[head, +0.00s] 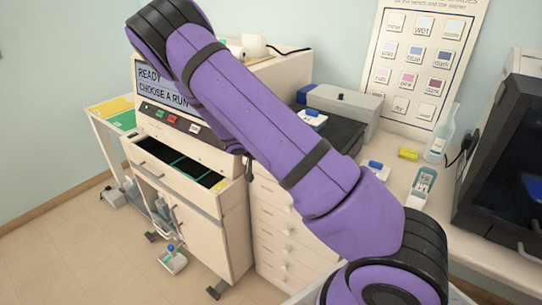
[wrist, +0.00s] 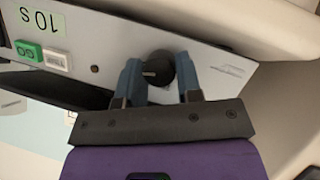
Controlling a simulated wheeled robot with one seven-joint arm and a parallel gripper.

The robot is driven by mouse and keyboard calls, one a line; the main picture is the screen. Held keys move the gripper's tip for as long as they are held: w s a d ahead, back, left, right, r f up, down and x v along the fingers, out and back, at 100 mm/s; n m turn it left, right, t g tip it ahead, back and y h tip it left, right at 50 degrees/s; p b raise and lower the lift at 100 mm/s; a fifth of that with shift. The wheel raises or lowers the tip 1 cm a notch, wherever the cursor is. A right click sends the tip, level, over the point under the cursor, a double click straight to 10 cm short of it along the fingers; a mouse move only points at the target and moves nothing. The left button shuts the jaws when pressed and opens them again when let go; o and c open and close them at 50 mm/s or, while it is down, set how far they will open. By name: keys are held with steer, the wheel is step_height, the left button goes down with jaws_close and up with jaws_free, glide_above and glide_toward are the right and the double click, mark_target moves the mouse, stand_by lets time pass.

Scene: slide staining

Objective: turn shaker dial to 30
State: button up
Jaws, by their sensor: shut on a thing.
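The dial (wrist: 160,66) is a round black knob with a small pale mark, on a pale panel (wrist: 222,70) in the wrist view. My gripper (wrist: 159,72) has its two blue fingers on either side of the knob and is shut on it. The faint print on the panel beside the dial is too blurred to read, so I cannot tell its setting. In the head view my purple arm crosses the picture, and neither the gripper nor the dial can be made out.
In the wrist view, a 10s label (wrist: 40,22), a green button (wrist: 28,50) and a white button (wrist: 57,60) are left of the dial. In the head view, the stainer's screen (head: 160,86) reads READY, CHOOSE A RUN, above an open drawer (head: 180,163). A black-framed unit (head: 505,150) stands right.

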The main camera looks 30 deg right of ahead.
steer(key=o, duration=0.9)
steer(key=shift+o, duration=0.2)
steer(key=v, duration=1)
steer(key=shift+a+r, duration=0.3)
steer(key=shift+s, duration=0.1)
